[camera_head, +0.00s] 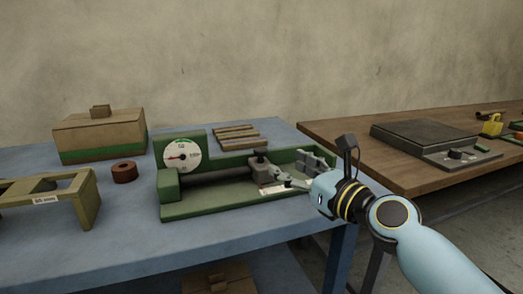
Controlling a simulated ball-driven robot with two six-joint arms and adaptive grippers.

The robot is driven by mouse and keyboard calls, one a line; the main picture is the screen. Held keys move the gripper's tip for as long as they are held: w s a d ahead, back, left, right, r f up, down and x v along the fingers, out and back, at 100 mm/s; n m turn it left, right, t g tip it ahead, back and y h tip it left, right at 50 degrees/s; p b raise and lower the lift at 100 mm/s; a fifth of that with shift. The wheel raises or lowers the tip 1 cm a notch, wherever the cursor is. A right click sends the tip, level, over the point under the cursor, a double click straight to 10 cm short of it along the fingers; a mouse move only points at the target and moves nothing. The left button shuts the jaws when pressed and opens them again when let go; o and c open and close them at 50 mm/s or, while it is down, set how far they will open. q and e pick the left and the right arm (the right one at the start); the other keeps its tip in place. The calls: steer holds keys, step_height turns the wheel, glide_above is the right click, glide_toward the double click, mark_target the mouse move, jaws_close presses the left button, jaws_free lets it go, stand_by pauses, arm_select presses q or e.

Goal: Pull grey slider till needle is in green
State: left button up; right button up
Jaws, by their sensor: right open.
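A green test bench (215,208) stands on the blue table with a round white dial (182,156) at its left end. The dial's red needle points left, away from the green mark at the top of the face. A grey slider (262,163) with a dark top sits on the bench towards its right side, at the end of a dark bar. My right gripper (287,181) is open, its fingers pointing left just in front and right of the slider. Whether a finger touches the slider cannot be told. My left gripper is not in view.
Grey stepped blocks (317,160) stand at the bench's right end. Wooden strips (237,135) lie behind. A brown table (420,182) at right holds a dark scale (425,138).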

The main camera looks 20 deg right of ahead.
mark_target(266, 152)
steer(key=shift+w, duration=0.45)
steer(key=b+x, duration=0.2)
steer(key=x, duration=0.8)
steer(key=shift+a, duration=0.1)
steer(key=shift+s, duration=0.1)
jaws_close()
